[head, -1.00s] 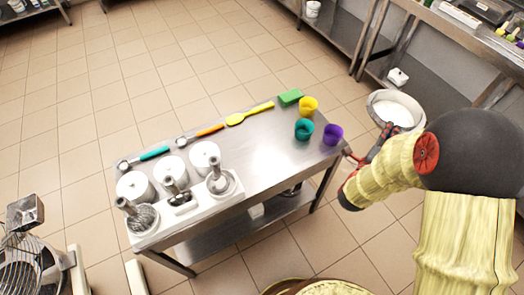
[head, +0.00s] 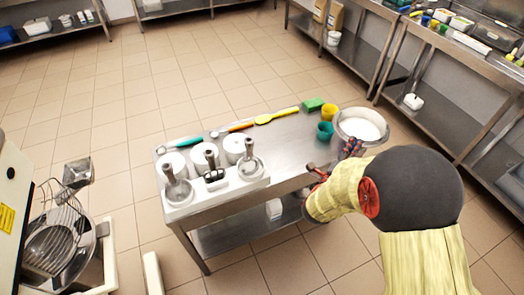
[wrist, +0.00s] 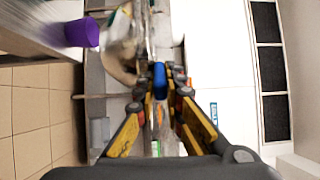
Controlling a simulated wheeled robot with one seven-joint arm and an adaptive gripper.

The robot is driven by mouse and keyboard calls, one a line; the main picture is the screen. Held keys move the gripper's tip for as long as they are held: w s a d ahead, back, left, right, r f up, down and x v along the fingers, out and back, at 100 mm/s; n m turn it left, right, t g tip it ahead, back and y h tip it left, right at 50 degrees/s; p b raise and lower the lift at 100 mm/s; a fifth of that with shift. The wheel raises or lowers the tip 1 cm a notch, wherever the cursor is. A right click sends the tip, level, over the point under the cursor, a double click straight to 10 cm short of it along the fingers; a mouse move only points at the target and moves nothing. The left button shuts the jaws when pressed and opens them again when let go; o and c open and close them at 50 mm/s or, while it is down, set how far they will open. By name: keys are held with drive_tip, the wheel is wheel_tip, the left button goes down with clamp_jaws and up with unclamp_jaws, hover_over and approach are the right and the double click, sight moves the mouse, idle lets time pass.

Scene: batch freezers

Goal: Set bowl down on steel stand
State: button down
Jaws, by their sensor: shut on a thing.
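The bowl (head: 346,137) is a wide, round metal bowl with white contents, at the right end of the steel stand (head: 284,150) in the head view. My gripper (head: 350,149) is shut on its near rim. The bowl looks roughly level and overlaps the stand's right end in the picture; I cannot tell whether it touches the top. My gripper's yellow fingers (wrist: 158,98) also show in the wrist view, where blur keeps me from making out the bowl clearly.
A teal cup (head: 325,131) and a yellow cup (head: 328,112) stand close left of the bowl, with a green sponge (head: 314,103) behind. A purple cup (wrist: 82,33) shows in the wrist view. A white holder (head: 214,197) with scoops fills the stand's left end.

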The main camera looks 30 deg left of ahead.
drive_tip(key=s+a+f+n+y+b, duration=0.1)
drive_tip(key=s+a+y, duration=0.15)
drive_tip(key=a, duration=0.85)
drive_tip(key=s+a+f+n+y, duration=0.1)
drive_tip(key=s+a, duration=0.2)
drive_tip(key=a, duration=0.9)
wheel_tip(320, 180, down, 10)
drive_tip(key=b, duration=0.3)
drive_tip(key=shift+d+r+b, duration=0.15)
drive_tip(key=shift+d+b, duration=0.05)
drive_tip(key=shift+b, duration=0.2)
drive_tip(key=shift+w, duration=0.1)
drive_tip(key=c, duration=1.9)
unclamp_jaws()
drive_tip(key=shift+f, duration=0.25)
drive_tip(key=s+p, duration=0.3)
drive_tip(key=s, duration=0.9)
drive_tip(key=shift+d, duration=0.15)
